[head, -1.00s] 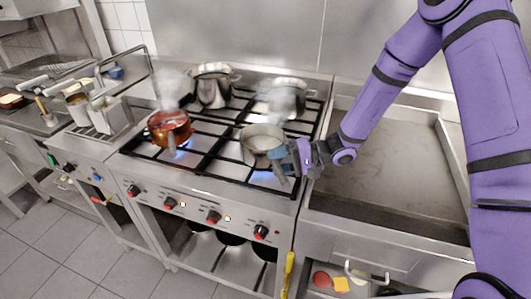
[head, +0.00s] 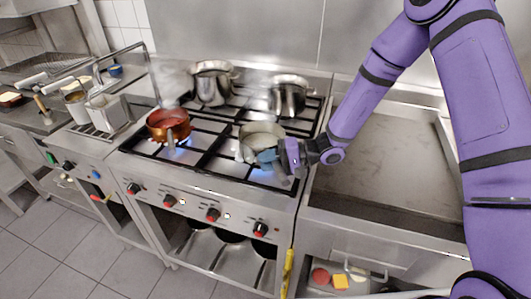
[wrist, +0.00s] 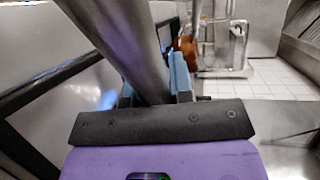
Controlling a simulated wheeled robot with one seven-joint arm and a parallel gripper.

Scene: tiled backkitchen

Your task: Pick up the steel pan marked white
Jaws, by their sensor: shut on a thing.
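The steel pan (head: 262,133), with pale contents, is at the front right burner of the stove. I cannot make out a white mark on it. My gripper (head: 270,157) is at the pan's near right side, its blue fingers low against it. In the wrist view, a thick grey steel handle (wrist: 122,45) runs down from the top left to between the blue fingers (wrist: 155,88), which are shut on it. Whether the pan's base touches the grate is hard to tell.
A copper pan (head: 168,122) stands on the front left burner. Two steel pots (head: 212,84) (head: 289,95) stand at the back of the stove. Blue flames show under the front burners.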

